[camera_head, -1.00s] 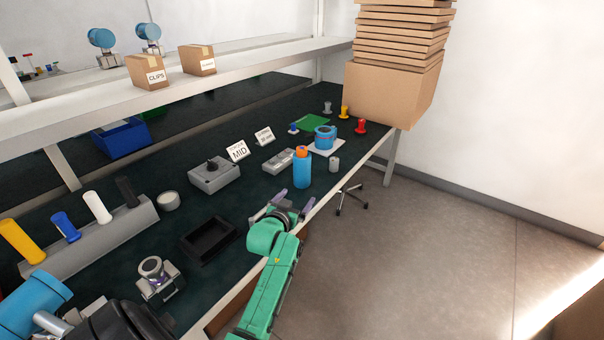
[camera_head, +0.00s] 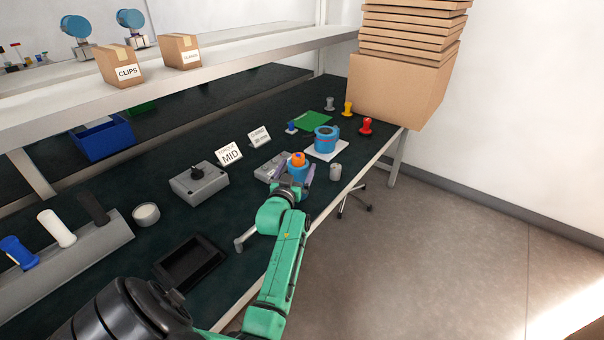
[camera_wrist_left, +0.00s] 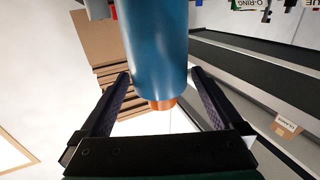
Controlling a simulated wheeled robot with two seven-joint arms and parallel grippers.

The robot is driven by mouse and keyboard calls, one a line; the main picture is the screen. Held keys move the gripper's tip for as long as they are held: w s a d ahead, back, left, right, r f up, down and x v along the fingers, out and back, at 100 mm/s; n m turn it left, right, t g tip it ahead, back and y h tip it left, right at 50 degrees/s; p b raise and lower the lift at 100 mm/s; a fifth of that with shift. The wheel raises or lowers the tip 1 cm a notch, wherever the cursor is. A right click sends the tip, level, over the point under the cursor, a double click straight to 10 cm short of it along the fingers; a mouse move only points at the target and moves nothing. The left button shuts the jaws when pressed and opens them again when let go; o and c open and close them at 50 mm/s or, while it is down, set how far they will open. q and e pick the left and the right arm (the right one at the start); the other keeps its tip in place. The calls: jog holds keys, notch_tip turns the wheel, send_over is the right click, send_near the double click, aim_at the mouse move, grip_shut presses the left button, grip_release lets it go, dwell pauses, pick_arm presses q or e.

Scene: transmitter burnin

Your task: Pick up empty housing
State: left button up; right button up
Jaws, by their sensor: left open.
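A blue, round part with an open top, which looks like the empty housing (camera_head: 326,134), sits on a white mat (camera_head: 318,156) towards the far right of the bench. A blue upright cylinder (camera_head: 298,171) with an orange top (camera_head: 297,159) stands near the front edge, left of it. My left gripper (camera_head: 294,176) is at this cylinder, partly covering it. In the left wrist view the blue cylinder (camera_wrist_left: 155,50) shows between the two open fingers, its orange end (camera_wrist_left: 163,103) towards the palm. I cannot tell whether the fingers touch it. My right gripper does not show.
A small grey cylinder (camera_head: 336,172) stands right of the gripper. A grey box with a knob (camera_head: 198,184), MID sign (camera_head: 229,154) and black tray (camera_head: 190,262) lie to the left. Red (camera_head: 366,127) and yellow (camera_head: 348,109) pieces stand beyond. Cardboard boxes (camera_head: 400,90) stand at the far end.

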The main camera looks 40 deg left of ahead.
pick_arm(q)
jog(key=w+f, duration=0.1)
jog(key=w+a+f, duration=0.1)
jog(key=shift+w+a, duration=0.15)
jog(key=shift+w, duration=0.15)
jog(key=shift+s+d+r, duration=0.2)
jog(key=shift+s+r, duration=0.05)
jog(key=shift+r, duration=0.1)
jog(key=shift+c, duration=0.6)
jog(key=shift+s+d+r, duration=0.3)
jog(key=shift+s+r, duration=0.3)
jog(key=c, duration=1)
jog(key=shift+w+f, duration=0.1)
jog(key=shift+f, duration=0.05)
grip_shut()
jog(key=shift+w+a+f, duration=0.1)
jog(key=shift+w+a, duration=0.05)
jog(key=shift+w, duration=0.05)
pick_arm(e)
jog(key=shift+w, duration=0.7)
